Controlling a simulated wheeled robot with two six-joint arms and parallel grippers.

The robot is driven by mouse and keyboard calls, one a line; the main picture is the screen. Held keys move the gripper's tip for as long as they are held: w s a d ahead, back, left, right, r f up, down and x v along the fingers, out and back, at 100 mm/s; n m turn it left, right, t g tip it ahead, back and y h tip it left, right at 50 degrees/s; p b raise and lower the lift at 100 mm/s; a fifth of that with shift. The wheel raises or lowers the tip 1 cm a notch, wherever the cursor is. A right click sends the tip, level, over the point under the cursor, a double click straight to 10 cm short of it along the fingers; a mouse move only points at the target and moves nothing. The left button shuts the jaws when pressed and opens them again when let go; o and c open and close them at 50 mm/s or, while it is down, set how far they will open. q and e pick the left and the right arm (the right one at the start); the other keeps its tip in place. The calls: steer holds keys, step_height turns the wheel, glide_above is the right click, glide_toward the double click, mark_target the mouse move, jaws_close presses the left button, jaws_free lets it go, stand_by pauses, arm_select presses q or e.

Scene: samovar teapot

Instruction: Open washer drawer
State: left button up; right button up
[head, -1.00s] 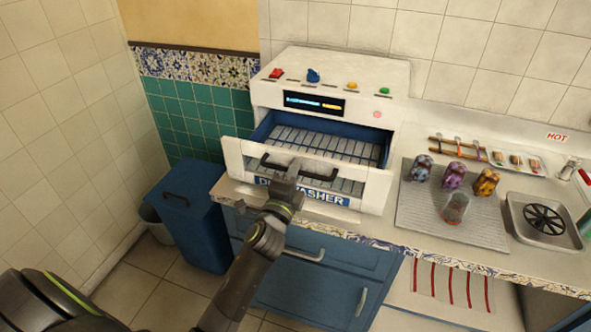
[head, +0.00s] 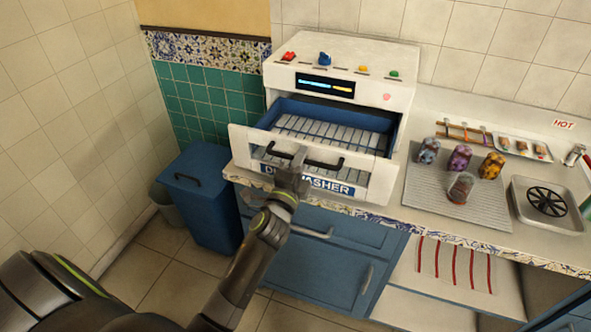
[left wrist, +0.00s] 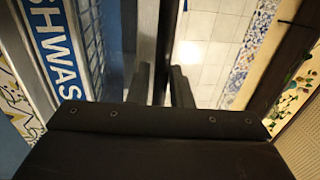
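The white dishwasher (head: 400,98) stands at the back of the counter, with its blue-lined drawer (head: 290,122) pulled well out at the front. A rack shows inside. The drawer front (head: 245,140) has a dark bar handle (head: 325,164) and a blue label that my gripper partly covers. My left gripper (head: 299,160) is at the left-middle part of the handle. In the left wrist view, the fingers (left wrist: 160,85) lie on both sides of the dark handle bar (left wrist: 168,30), close against it. My right gripper is not in view.
Several patterned cups and a glass (head: 461,188) stand on a grey drying mat (head: 430,200) to the right. A sink (head: 545,203) lies further right. A blue bin (head: 203,205) stands on the floor at left. Blue cabinets (head: 310,265) sit under the counter.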

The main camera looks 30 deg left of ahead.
arm_select(q)
steer(key=v, duration=1.7)
steer(key=shift+s+f, duration=0.15)
steer(key=s+f+n+g, duration=0.3)
steer(key=f+n+g, duration=0.15)
steer(key=f, duration=1.25)
steer(key=s+f+n+g, duration=0.4)
steer(key=f+g, duration=0.1)
steer(key=f, duration=1.2)
steer(key=s+a+f+n+g, duration=0.3)
steer(key=s+f, duration=0.6)
steer(key=s, duration=0.4)
steer(key=s+a+f+n+g+h, duration=0.1)
steer(key=s+a+f+n+g, duration=0.2)
steer(key=s+f, duration=0.7)
steer(key=s+n+g, duration=0.2)
steer(key=s+g, duration=0.1)
steer(key=s, duration=0.1)
steer(key=shift+n, duration=0.35)
